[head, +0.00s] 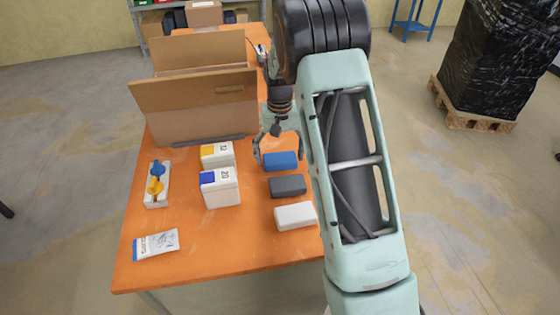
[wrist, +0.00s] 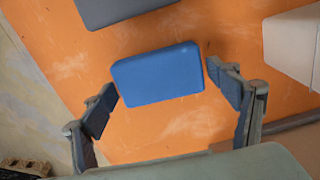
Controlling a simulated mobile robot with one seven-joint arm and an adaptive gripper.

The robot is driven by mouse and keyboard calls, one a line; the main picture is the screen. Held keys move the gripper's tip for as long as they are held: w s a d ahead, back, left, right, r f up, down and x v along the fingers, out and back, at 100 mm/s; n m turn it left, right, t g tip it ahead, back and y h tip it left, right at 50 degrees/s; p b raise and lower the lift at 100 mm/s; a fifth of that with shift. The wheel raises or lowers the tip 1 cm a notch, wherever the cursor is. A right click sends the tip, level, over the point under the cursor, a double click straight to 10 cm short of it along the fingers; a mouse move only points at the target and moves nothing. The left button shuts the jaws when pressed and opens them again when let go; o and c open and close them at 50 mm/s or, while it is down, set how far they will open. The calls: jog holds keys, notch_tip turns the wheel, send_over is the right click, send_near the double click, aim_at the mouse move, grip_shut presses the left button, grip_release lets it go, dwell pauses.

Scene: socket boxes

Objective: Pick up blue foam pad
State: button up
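The blue foam pad (head: 281,161) lies flat on the orange table (head: 180,255), at the far end of a row of three pads. In the wrist view the blue foam pad (wrist: 157,74) sits between the two open fingers, with a gap on its right side and its left end close to the left finger. My gripper (head: 278,150) is open and empty, just above the pad in the head view. It also shows in the wrist view (wrist: 165,95), its fingertips on either side of the pad. Whether a finger touches it I cannot tell.
A dark grey pad (head: 288,186) and a white pad (head: 296,216) lie nearer. White boxes (head: 220,187) stand left of them. An open cardboard box (head: 190,115) stands behind. A blue and yellow part (head: 156,181) and a white packet (head: 155,244) lie at the left.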

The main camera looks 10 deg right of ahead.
jog(key=c, duration=0.5)
jog(key=shift+r, duration=0.15)
